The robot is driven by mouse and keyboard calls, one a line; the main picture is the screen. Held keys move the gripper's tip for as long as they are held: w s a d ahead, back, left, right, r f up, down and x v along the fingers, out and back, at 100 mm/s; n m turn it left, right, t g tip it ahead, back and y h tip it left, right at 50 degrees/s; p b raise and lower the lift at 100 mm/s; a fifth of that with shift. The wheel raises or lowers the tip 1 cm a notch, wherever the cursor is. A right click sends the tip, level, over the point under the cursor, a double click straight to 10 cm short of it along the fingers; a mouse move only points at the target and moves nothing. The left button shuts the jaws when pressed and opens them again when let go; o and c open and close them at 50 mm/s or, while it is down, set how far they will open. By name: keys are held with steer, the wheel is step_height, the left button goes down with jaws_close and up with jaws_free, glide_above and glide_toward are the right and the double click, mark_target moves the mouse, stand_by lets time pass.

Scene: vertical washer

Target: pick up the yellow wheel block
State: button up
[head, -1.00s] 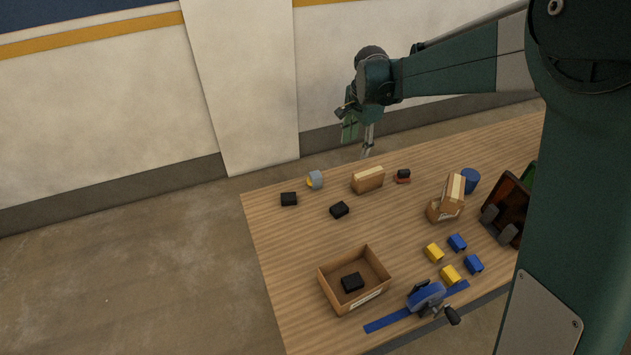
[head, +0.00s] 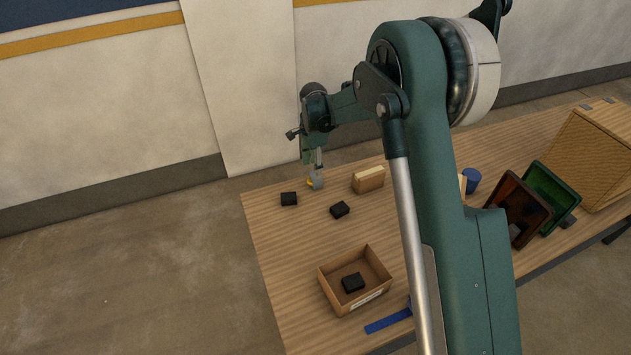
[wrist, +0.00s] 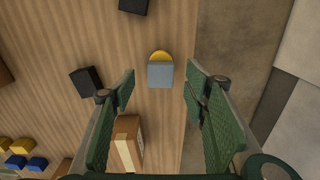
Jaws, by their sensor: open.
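The yellow wheel block is a grey-blue block with a round yellow part. It stands near the far left edge of the table in the head view (head: 317,181). In the wrist view the yellow wheel block (wrist: 160,72) lies ahead of the fingertips, in line with the gap between them. My gripper (head: 313,161) is above and close to it in the head view. In the wrist view my gripper (wrist: 160,82) has its two green fingers spread apart, with nothing held. The head view does not show the exact gap between fingers and block.
Black blocks (head: 289,199) and (head: 340,210) lie nearby. A cardboard box (head: 368,180) stands to the right; it shows close beside the left finger in the wrist view (wrist: 128,140). An open carton (head: 328,290) holds another black block. Bins (head: 520,208) stand farther right.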

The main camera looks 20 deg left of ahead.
mark_target(314, 180)
steer(key=shift+f, duration=0.15)
steer(key=shift+f, duration=1.25)
steer(key=shift+f, duration=0.1)
steer(key=shift+w+f, duration=0.1)
steer(key=shift+f, duration=2.4)
steer(key=shift+c, duration=0.7)
steer(key=c, duration=0.9)
